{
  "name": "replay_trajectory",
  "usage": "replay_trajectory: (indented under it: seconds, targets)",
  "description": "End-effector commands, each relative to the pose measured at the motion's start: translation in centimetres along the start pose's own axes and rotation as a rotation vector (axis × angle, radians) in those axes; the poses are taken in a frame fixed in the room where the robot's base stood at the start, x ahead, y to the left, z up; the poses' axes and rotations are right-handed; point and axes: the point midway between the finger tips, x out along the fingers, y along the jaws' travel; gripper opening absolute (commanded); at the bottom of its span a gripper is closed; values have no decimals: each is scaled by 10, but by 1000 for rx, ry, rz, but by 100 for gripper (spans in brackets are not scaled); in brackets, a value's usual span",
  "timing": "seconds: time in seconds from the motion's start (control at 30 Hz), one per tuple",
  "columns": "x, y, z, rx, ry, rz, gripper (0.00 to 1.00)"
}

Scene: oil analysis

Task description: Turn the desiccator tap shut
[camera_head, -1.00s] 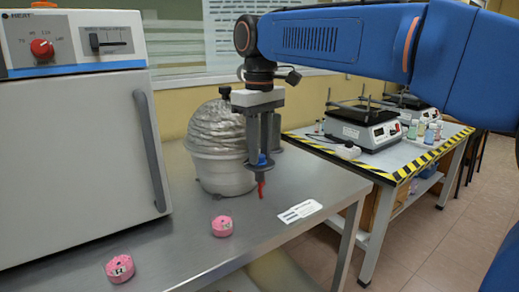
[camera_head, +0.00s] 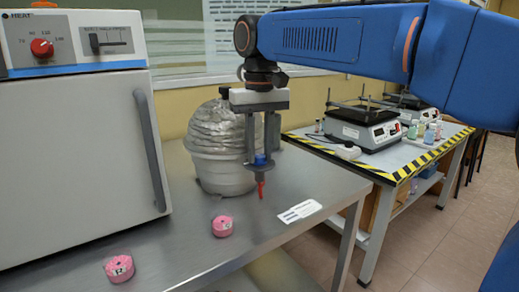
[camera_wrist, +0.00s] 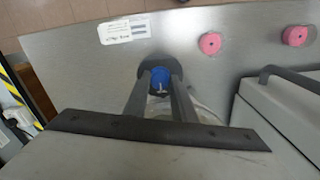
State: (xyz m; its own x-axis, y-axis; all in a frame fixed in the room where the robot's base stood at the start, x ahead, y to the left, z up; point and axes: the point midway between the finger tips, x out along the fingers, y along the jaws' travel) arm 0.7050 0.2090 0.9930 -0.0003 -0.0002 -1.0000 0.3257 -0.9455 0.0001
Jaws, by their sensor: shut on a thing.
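The desiccator (camera_head: 222,175) is a pale pot with a silvery, wrinkled dome. It stands on the steel bench near the wall, partly behind my gripper. The tap has a blue knob (camera_head: 260,160) and a red tip (camera_head: 261,188) below it, at the pot's right front side. My gripper (camera_head: 262,166) points down with its fingers on either side of the blue knob and is shut on it. In the wrist view the blue knob (camera_wrist: 161,77) shows between the two finger ends, in front of a dark round part. Exact finger contact is partly hidden.
A white oven (camera_head: 75,150) with a grey handle fills the left. Two pink rolls (camera_head: 222,226) and a white label (camera_head: 299,211) lie on the bench (camera_head: 180,248). Another table with a hotplate (camera_head: 362,127) and yellow-black edging stands at right.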

Motion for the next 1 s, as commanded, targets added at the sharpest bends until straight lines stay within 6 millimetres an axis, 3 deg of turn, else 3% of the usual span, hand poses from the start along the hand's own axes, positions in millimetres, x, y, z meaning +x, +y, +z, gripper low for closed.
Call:
replay_trajectory:
  seconds: [0.27, 0.3, 0.37, 0.77, 1.0]
  targets:
    - [-1, 0, 0, 0, 2, 0, 1]
    - [-1, 0, 0, 0, 2, 0, 31]
    - [0, 0, 0, 0, 2, 0, 43]
    - [-6, 0, 0, -1, 1, 0, 43]
    - [-43, 0, -1, -1, 3, -1, 43]
